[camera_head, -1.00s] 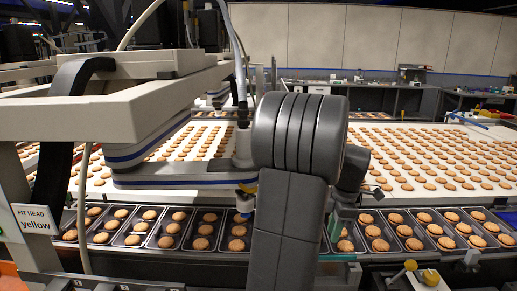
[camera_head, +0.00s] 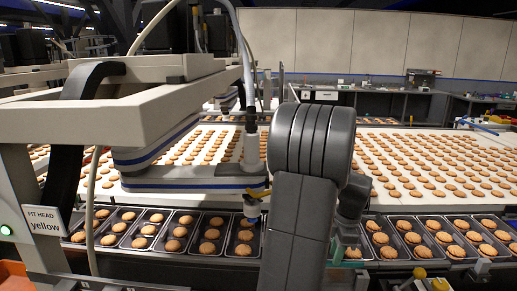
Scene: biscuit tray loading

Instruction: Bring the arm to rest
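My arm (camera_head: 305,200) stands upright in the middle of the view, with a thick grey ribbed joint (camera_head: 313,138) at its top. A darker wrist part (camera_head: 352,200) shows just right of it, above the row of trays. My gripper (camera_head: 345,240) is mostly hidden behind the arm and is too small and dark to read. I cannot tell whether it is open or holds anything.
A row of dark trays (camera_head: 192,222) with biscuits runs across behind my arm. A white belt (camera_head: 400,160) full of biscuits lies beyond.

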